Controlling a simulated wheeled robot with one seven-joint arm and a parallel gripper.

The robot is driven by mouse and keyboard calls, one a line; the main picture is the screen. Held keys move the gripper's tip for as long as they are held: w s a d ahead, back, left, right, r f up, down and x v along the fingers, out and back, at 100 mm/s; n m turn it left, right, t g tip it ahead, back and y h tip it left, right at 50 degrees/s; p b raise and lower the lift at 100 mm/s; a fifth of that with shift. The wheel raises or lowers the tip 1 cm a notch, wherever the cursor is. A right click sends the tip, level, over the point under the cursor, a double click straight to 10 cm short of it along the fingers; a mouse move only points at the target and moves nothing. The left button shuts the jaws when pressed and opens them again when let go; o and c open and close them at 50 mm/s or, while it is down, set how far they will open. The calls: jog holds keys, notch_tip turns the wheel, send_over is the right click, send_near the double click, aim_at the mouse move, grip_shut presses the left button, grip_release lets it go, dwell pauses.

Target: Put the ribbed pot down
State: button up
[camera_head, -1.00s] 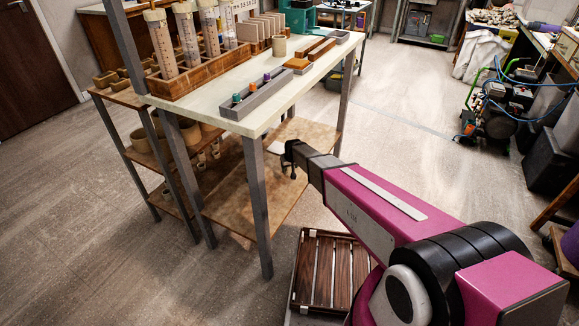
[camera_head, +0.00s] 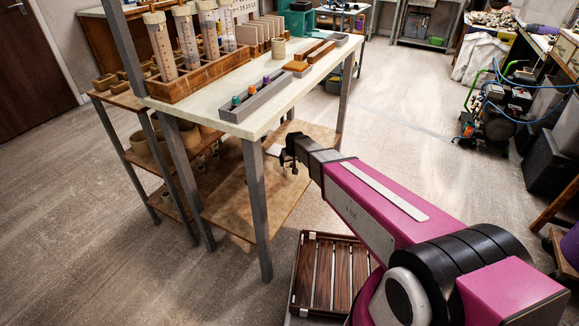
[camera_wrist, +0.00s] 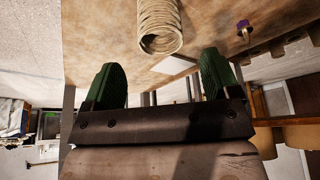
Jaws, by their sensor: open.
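The ribbed pot (camera_wrist: 160,27), a pale beige ringed cylinder with a round open end, shows at the top of the wrist view against the brown lower shelf board (camera_wrist: 105,40). My gripper (camera_wrist: 160,80) is open, with its two dark green fingertips apart and nothing between them. The pot lies beyond the fingertips, clear of both. In the head view my gripper (camera_head: 289,160) is over the lower shelf (camera_head: 237,205) of the workbench.
The pale bench top (camera_head: 232,122) with its legs stands above the shelf. A flat white piece (camera_wrist: 175,65) lies near the pot. A slatted wooden crate (camera_head: 311,235) is on the floor beside my arm. Open floor lies to the right.

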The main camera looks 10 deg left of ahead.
jog(key=s+d+r+m+g, duration=0.1)
jog(key=s+d+r, duration=0.3)
jog(key=s+d, duration=0.3)
jog(key=s+d+r+m+g+h, duration=0.1)
jog(key=s+d+r, duration=0.3)
jog(key=d, duration=1.2)
jog(key=s+d+r+m+g+h, duration=0.1)
jog(key=s+d+r+m+g, duration=0.1)
jog(key=s+d, duration=0.9)
notch_tip(320, 180, up, 3)
jog(key=shift+s+d+f+m, duration=0.25)
jog(key=shift+s+m, duration=0.35)
jog(key=shift+s, duration=0.15)
